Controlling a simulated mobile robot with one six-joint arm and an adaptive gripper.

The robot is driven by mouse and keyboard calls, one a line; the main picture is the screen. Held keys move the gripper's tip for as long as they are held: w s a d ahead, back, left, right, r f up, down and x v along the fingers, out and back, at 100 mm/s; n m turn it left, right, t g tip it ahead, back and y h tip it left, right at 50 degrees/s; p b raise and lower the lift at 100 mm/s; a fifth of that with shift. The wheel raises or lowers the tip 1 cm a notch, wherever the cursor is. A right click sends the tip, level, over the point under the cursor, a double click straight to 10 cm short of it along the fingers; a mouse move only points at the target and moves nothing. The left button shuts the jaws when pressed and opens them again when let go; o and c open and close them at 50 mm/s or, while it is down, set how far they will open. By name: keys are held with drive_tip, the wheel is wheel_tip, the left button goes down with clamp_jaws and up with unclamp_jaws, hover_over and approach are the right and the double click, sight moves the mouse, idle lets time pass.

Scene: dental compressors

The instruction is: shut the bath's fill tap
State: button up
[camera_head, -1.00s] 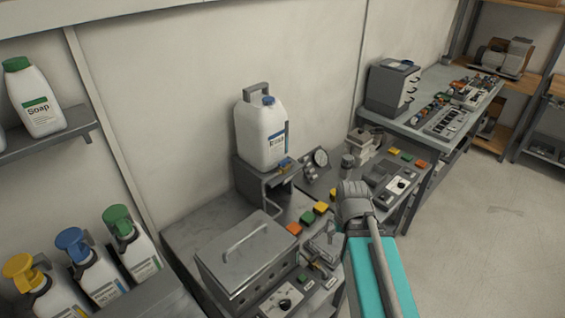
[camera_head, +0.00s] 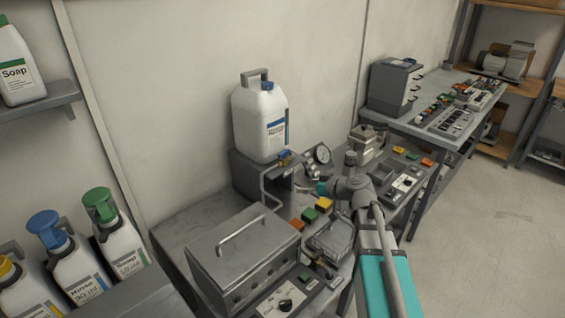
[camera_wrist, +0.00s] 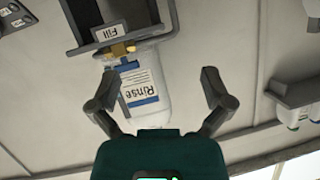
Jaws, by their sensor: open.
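The fill tap (camera_head: 285,158), brass with a blue handle, sits on the front of the grey stand under the white jug (camera_head: 262,122). In the wrist view, which looks upside down, the brass tap (camera_wrist: 118,49) shows below the "Fill" label (camera_wrist: 112,33), with its blue handle against the Rinse jug (camera_wrist: 148,88). I cannot tell the handle's exact angle. The metal bath (camera_head: 240,262) has a lid with a bar handle. My gripper (camera_wrist: 163,80) is open and empty, its fingers apart and pointing toward the tap, short of touching it. In the head view, its tip (camera_head: 304,191) is small.
A pressure gauge (camera_head: 322,154) stands right of the tap. Coloured buttons and control boxes line the bench below my arm. Pump bottles (camera_head: 120,235) stand at the left, and a soap bottle (camera_head: 18,75) is on a wall shelf. Floor at the right is clear.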

sight(285, 152)
drive_tip(key=w+d+r+t+y+b, duration=0.1)
drive_tip(key=w+d+r+t+b, duration=0.1)
drive_tip(key=w, duration=0.4)
drive_tip(key=shift+w+d+r+t+b, duration=0.2)
drive_tip(key=shift+t+b, duration=0.45)
drive_tip(key=shift+t, duration=0.75)
drive_tip(key=x, duration=1.3)
drive_tip(key=shift+w+a, duration=0.15)
drive_tip(key=shift+a, duration=0.2)
drive_tip(key=shift+c, duration=0.3)
drive_tip(key=c, duration=1)
